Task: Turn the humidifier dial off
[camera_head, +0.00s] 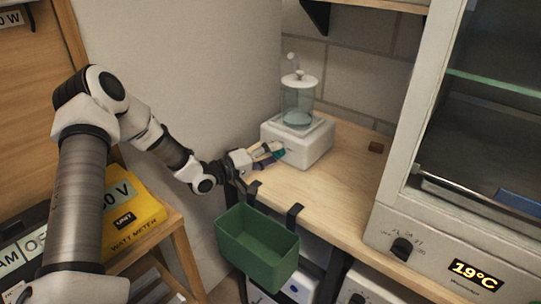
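The humidifier (311,146) has a white square base under a clear, greenish tank (298,104) with a white lid and a small spout. It stands on the wooden counter near the wall corner. My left gripper (275,153) reaches in from the left, with its fingertips at the humidifier's left front face. A small teal part, perhaps the dial, shows at the fingertips; the gripper partly hides it. I cannot tell the dial's setting, or whether the fingers are closed on it. My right gripper is not in view.
A green bin (258,252) hangs from the counter's front edge, below my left gripper. A white cabinet (400,215) with a black knob and a 19°C display stands at right. A yellow watt meter (137,219) is at left.

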